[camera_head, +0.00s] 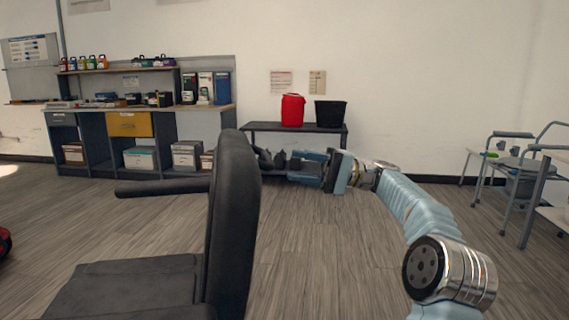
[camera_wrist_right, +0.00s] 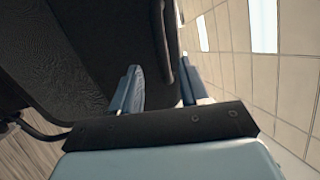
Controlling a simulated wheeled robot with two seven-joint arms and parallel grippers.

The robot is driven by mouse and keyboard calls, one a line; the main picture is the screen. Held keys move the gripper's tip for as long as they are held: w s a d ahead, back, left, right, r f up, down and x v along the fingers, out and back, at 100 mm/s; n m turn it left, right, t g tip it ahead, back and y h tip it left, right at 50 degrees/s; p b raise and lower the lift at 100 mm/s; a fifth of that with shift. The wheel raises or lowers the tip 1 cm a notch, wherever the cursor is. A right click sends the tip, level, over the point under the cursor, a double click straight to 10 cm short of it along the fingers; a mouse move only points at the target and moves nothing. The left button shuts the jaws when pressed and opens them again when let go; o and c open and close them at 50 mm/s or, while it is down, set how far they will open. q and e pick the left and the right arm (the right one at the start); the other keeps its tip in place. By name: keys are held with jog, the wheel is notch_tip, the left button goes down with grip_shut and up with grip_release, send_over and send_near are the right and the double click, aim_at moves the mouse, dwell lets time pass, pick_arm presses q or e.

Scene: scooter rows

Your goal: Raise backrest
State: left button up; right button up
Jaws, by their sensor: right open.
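The black backrest (camera_head: 230,225) stands nearly upright at the rear of the dark seat cushion (camera_head: 125,288) in the head view. A black armrest (camera_head: 165,187) juts left from it. My right gripper (camera_head: 270,160) reaches in from the right, at the backrest's rear side near its upper part. In the right wrist view, its two fingers (camera_wrist_right: 158,85) are apart, and the edge of the backrest (camera_wrist_right: 160,40) shows between and beyond them. I cannot tell whether they touch it. My left gripper is not in view.
A workbench with shelves (camera_head: 140,107) stands along the back wall. A low dark table (camera_head: 335,130) holds a red container (camera_head: 292,110) and a black bin (camera_head: 330,113). Metal-framed carts (camera_head: 520,170) stand at the right. The wood floor between is clear.

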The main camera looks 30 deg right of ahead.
jog(key=p+v, duration=0.1)
jog(key=v, duration=0.8)
